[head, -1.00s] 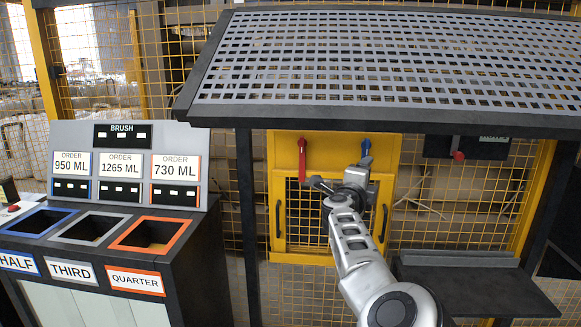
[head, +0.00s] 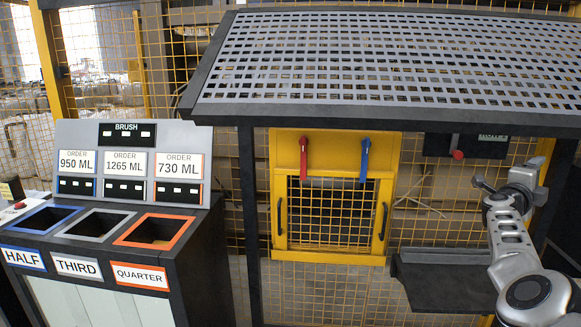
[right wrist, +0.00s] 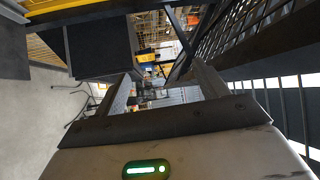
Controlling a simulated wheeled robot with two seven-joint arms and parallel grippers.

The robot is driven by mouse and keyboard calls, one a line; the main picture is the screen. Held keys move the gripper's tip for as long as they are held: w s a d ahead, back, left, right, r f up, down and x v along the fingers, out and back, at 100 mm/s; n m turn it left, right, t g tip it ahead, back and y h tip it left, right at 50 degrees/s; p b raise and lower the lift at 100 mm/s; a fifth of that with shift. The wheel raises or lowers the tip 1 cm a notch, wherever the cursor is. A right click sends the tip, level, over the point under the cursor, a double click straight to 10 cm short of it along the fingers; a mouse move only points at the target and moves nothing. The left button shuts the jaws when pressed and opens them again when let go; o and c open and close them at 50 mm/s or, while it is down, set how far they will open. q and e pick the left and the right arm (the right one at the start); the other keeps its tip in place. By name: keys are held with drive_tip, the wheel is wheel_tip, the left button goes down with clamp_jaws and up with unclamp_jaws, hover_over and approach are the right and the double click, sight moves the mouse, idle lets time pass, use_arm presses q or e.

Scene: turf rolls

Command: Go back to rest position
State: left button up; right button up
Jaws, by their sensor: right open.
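My right gripper (head: 482,184) is at the right side of the head view, with its arm rising from the lower right corner. It is open, and in the right wrist view its two fingers (right wrist: 165,92) stand apart with nothing held between them. It is in the air above the dark shelf, clear of the yellow cabinet (head: 337,139). My left gripper is not in view.
A red handle (head: 303,157) and a blue handle (head: 364,160) hang down on the cabinet. A perforated sloping panel (head: 390,65) overhangs it. A dark shelf (head: 440,285) is below my right arm. An order stand with bins (head: 152,232) is at left.

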drive_tip(key=s+d+r+m+g+h, duration=0.2)
drive_tip(key=s+d+r+g, duration=0.2)
drive_tip(key=s+d, duration=0.7)
drive_tip(key=s+d+r+m+g+h, duration=0.2)
drive_tip(key=s+d+r+g+h, duration=0.15)
drive_tip(key=s+d, duration=0.8)
drive_tip(key=w+a+f+n+t+y, duration=0.45)
drive_tip(key=n+t, duration=0.25)
drive_tip(key=n, duration=0.4)
drive_tip(key=w+a+f+n+t+y, duration=0.35)
drive_tip(key=a+f+n+t, duration=0.35)
drive_tip(key=n, duration=0.5)
drive_tip(key=s+a+f+n+y, duration=0.1)
drive_tip(key=a+f+n+y, duration=0.95)
drive_tip(key=a+f, duration=0.6)
drive_tip(key=s+a+f+n+g+y, duration=0.35)
drive_tip(key=s+a+f, duration=0.55)
drive_tip(key=s+a, duration=0.3)
drive_tip(key=s+a+f+n+g+y, duration=0.2)
drive_tip(key=s+a+f+n+g, duration=0.15)
drive_tip(key=s+a+f, duration=0.75)
drive_tip(key=a+r+m, duration=0.2)
drive_tip(key=a+m, duration=0.3)
drive_tip(key=a, duration=0.7)
drive_tip(key=shift+s+a, duration=0.35)
drive_tip(key=shift+a, duration=0.05)
